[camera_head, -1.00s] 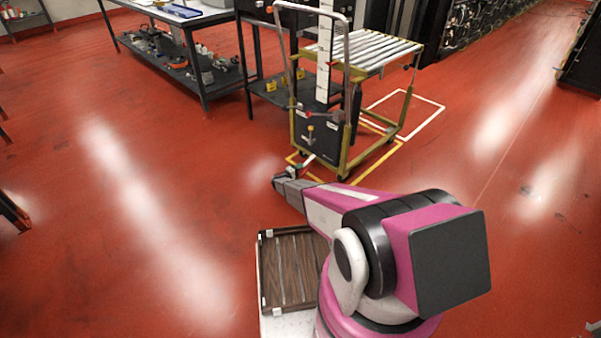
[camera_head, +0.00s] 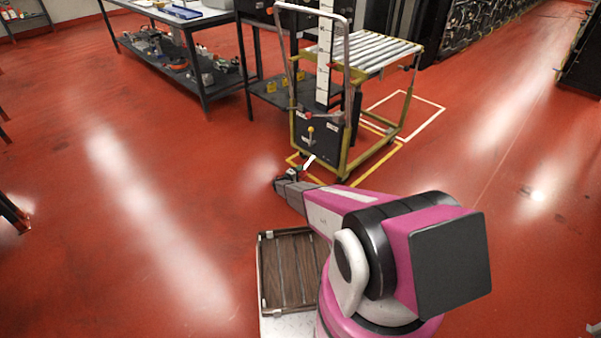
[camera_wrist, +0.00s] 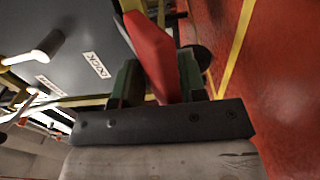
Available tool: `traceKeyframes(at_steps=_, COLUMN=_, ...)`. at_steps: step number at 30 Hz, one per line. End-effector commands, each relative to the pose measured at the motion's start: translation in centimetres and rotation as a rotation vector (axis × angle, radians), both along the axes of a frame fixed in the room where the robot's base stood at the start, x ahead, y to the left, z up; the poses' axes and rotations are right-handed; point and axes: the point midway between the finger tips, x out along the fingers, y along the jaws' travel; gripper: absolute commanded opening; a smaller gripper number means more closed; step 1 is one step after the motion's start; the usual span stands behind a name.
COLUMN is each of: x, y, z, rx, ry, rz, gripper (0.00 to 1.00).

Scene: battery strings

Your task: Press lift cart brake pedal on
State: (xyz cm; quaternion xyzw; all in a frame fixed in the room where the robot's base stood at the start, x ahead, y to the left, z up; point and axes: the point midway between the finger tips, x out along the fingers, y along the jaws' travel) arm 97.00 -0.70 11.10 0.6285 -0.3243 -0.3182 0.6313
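The lift cart (camera_head: 345,150) is a yellow frame with a roller top, a grey push handle and a dark front panel. A red pedal (camera_wrist: 150,45) sticks out low by the dark panel (camera_wrist: 85,60) in the wrist view, beside a label that seems to read LOCK. My gripper (camera_wrist: 158,85) is at the pedal, its two dark green fingers apart with the red pedal between or just beyond them. I cannot tell whether they touch it. In the head view my gripper (camera_head: 286,175) is low at the cart's front, next to a small pale strip.
A pale-knobbed lever (camera_wrist: 42,52) stands out from the panel. Yellow floor lines (camera_head: 375,165) surround the cart's base. A workbench (camera_head: 190,65) with tools stands at the back left. A slatted brown tray (camera_head: 288,268) is in front of me. The red floor at left is open.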

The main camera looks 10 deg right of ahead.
Motion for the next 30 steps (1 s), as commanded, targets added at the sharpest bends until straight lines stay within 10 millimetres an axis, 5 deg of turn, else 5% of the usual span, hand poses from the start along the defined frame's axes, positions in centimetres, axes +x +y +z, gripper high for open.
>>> traceKeyframes(at_steps=18, x=-5.7, y=7.8, z=-0.1, rx=-0.001, ry=0.001, rz=0.002, gripper=0.38)
traceKeyframes(at_steps=30, x=-6.3, y=8.6, z=-0.1, rx=0.000, ry=0.000, rz=0.000, gripper=0.38)
